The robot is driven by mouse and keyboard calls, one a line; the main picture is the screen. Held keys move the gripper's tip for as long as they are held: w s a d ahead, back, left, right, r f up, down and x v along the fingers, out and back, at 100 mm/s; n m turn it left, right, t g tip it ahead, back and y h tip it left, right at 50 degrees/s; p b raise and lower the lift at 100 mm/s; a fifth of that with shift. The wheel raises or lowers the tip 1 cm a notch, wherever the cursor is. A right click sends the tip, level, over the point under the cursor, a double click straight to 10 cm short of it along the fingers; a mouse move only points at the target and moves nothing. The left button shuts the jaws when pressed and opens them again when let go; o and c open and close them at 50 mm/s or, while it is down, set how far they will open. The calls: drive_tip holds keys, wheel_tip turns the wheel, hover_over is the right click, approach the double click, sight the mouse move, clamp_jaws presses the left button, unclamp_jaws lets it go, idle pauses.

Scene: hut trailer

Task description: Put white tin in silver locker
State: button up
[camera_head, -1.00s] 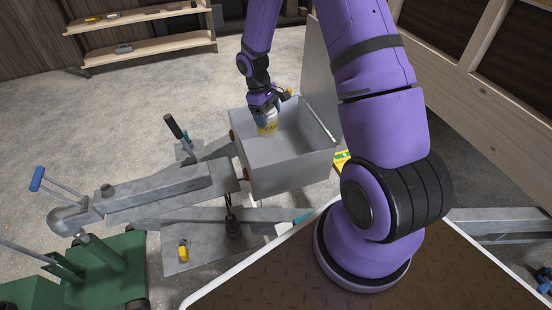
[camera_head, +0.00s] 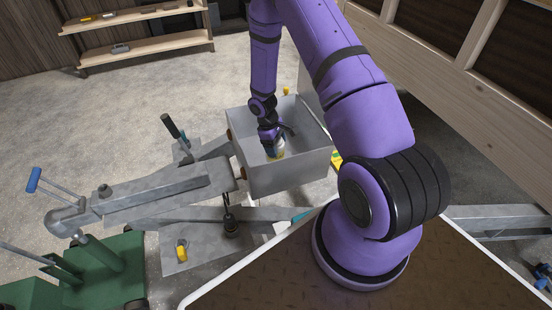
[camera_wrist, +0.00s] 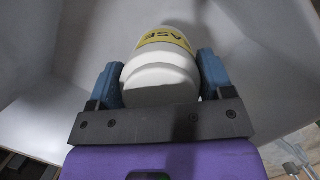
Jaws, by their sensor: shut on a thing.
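The white tin (camera_wrist: 160,75) has a yellow label with dark letters and fills the space between the two blue fingers in the wrist view. My gripper (camera_wrist: 162,88) is shut on it, one finger on each side. In the head view my gripper (camera_head: 270,138) reaches down inside the open silver locker (camera_head: 290,178), and a small part of the tin (camera_head: 277,151) shows below it. The locker's grey inner walls surround the tin in the wrist view. I cannot tell whether the tin touches the locker floor.
A green wheeled jack (camera_head: 105,265) stands at lower left. A wooden shelf (camera_head: 140,42) with small items stands at the back left. Open floor lies between them.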

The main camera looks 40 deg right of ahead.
drive_tip(key=shift+f, duration=3.85)
drive_tip(key=shift+f, duration=0.15)
drive_tip(key=o, duration=1.2)
drive_tip(key=shift+c, duration=0.2)
